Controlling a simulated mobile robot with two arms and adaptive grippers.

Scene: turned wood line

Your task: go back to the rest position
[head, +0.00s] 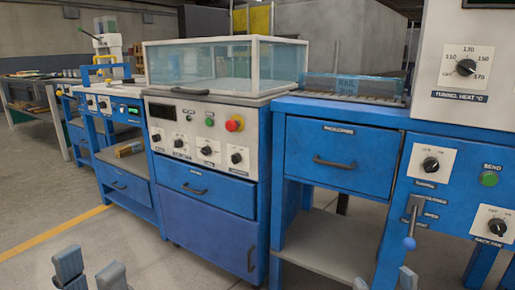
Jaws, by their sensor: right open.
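My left gripper (90,273) shows at the bottom left edge. Its two grey fingertips stand apart with nothing seen between them, over the floor in front of the blue benches. My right gripper (384,283) shows only as two fingertips at the bottom edge, right of the middle. They are apart, with nothing seen between them. The rest of both grippers is cut off by the frame.
A blue cabinet (208,221) with a clear-walled box (222,66) on top stands ahead. A blue bench with a drawer (340,157) and a control panel (447,185) with a lever (411,228) stand right. Grey floor (130,243) is open at front left.

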